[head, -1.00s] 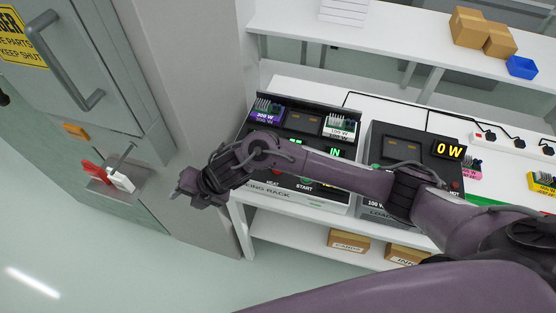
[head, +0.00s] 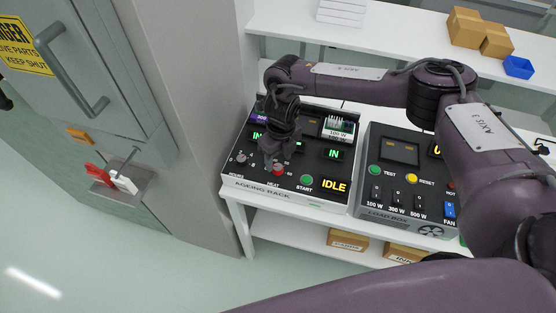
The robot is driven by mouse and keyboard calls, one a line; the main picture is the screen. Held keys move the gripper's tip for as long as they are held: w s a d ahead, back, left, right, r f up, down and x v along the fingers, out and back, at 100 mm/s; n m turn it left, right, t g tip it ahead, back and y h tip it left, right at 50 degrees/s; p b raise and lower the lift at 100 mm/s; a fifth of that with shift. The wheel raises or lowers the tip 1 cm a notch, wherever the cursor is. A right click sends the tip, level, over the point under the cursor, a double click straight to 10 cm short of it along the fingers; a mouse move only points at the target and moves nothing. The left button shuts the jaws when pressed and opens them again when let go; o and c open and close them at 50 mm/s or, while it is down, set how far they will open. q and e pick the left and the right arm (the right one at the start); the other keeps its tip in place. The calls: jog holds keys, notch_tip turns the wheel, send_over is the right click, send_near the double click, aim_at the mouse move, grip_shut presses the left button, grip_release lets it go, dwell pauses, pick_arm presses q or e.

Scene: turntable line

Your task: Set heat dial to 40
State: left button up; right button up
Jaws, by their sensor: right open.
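The ageing rack (head: 258,187) is a dark sloped panel on the white bench. Its heat dial (head: 277,170) is a small knob with a red part, above the HEAT label and left of the green START button (head: 306,179). My right gripper (head: 276,160) points down right at the heat dial and partly covers it. It is open; whether its fingers touch the dial cannot be told. The dial's pointer setting is too small to read. The hours dial (head: 240,158) is to the left. An IDLE display (head: 334,185) is lit. My left gripper is not in view.
The load box (head: 398,200) with switches and a fan stands right of the rack. A grey cabinet door with a handle (head: 70,70) is at the left. Cardboard boxes (head: 467,25) and a blue bin (head: 518,67) are on the upper shelf. Open floor lies at lower left.

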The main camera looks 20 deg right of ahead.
aim_at(278, 169)
jog(key=shift+a+f, duration=0.15)
jog(key=shift+f, duration=1.3)
jog(key=c, duration=1)
